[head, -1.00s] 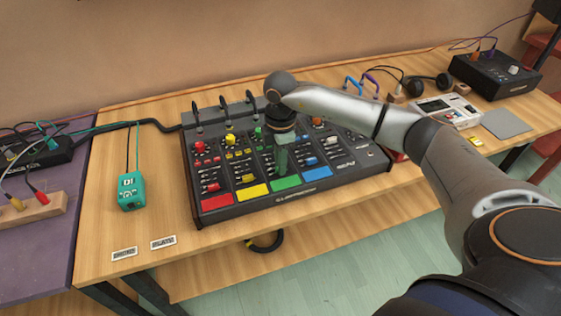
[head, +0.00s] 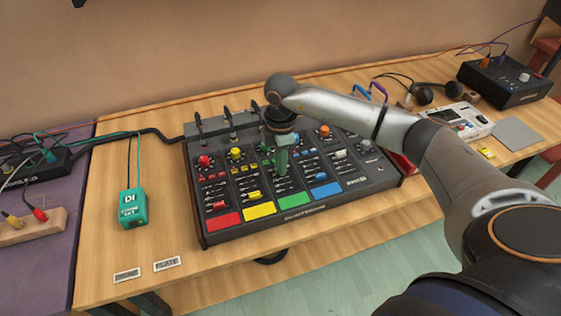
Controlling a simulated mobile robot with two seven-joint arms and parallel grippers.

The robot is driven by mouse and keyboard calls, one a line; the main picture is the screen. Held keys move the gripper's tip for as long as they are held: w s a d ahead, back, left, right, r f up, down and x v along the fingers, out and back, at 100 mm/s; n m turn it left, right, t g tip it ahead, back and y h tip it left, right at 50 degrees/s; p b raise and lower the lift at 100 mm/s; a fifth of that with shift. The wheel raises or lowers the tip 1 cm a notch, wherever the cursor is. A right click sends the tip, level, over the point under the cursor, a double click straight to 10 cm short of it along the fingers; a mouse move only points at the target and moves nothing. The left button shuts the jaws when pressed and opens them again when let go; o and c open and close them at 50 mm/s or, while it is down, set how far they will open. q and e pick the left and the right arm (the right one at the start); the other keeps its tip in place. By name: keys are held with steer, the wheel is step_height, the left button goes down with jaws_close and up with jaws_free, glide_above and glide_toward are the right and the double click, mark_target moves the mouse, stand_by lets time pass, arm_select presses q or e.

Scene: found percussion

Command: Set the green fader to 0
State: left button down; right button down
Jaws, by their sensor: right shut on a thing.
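The mixer (head: 240,226) is a dark sloped panel on the wooden table, with coloured columns of knobs and faders. The green column ends in a green label (head: 293,199) at its front edge. My right gripper (head: 282,173) points down over the green column, above the green label. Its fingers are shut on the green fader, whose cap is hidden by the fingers. Red (head: 219,205), yellow (head: 250,196) and blue (head: 316,175) fader caps show in the other columns. My left gripper is not in view.
A teal DI box (head: 133,208) stands left of the mixer, with two small label cards (head: 167,264) in front. Black plugs and cables rise behind the mixer. My right arm covers the mixer's back right.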

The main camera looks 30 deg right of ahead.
steer(key=shift+s, duration=0.1)
steer(key=c, duration=0.9)
jaws_free()
steer(key=shift+o, duration=0.2)
steer(key=shift+r, duration=0.15)
step_height(320, 180, up, 12)
steer(key=shift+r, duration=0.15)
